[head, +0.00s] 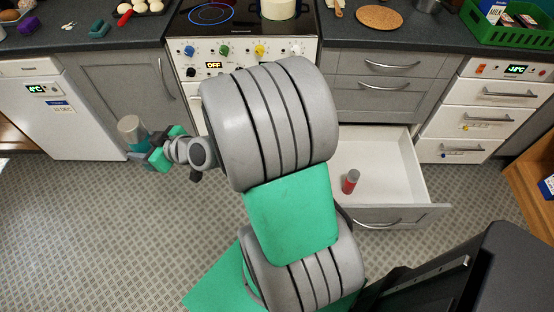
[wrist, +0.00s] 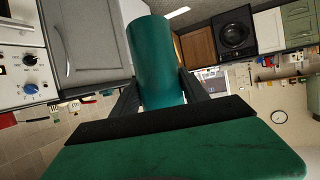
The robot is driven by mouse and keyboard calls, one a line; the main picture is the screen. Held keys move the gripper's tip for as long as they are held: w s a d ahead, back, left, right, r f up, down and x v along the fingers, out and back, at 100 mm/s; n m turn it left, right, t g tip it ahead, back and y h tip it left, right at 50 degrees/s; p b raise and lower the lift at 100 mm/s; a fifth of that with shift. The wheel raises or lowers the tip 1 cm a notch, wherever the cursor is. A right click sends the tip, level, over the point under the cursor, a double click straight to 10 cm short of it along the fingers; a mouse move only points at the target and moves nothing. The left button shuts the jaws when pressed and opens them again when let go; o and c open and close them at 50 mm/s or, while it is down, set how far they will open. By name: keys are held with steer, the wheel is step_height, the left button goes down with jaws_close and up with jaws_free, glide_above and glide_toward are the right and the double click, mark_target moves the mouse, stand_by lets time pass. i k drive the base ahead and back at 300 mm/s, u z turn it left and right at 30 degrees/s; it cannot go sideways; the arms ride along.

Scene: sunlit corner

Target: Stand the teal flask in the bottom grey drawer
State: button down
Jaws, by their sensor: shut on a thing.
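My gripper (head: 150,148) is at the left in the head view, in front of the grey cupboard and well away from the drawer. It is shut on the teal flask (wrist: 156,55), which stands out between the two dark fingers in the wrist view. In the head view the flask (head: 131,128) shows a grey-beige end above a teal part; the fingers partly hide it. The bottom grey drawer (head: 405,180) is pulled open at the right. A red and grey can (head: 350,182) stands inside it, and my arm hides the drawer's left side.
The drawer has clear white floor right of the can. The stove (head: 245,52) and the closed upper drawers (head: 375,85) stand behind. A white drawer unit (head: 485,110) is right of the open drawer. Patterned floor (head: 90,230) is free at the left.

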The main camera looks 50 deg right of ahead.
mark_target(389, 190)
steer(key=k, duration=0.7)
steer(key=z, duration=1.45)
steer(key=i, duration=0.5)
steer(key=z, duration=0.05)
